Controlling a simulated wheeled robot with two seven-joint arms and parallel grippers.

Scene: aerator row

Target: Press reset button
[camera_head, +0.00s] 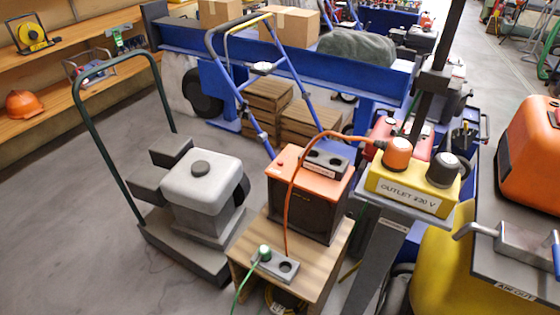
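I cannot make out any button marked reset. An orange box (283,176) with a dark front stands on a wooden stand; a small reddish knob (280,162) sits at its top left corner. A grey block (325,162) with two dark round sockets and a small unreadable label lies on its top. A yellow box (408,194) labelled "OUTLET 230 V" carries an orange plug (397,152) and a dark cap (442,170). A grey socket strip (284,267) with a green plug (264,252) lies on the stand. Neither gripper shows.
The wooden stand (326,262) is at bottom centre. An orange cable (294,190) arches over the orange box. A grey engine (203,185) sits on a green-handled trolley at left. A yellow compressor (436,285) stands at right. The floor at left (60,200) is clear.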

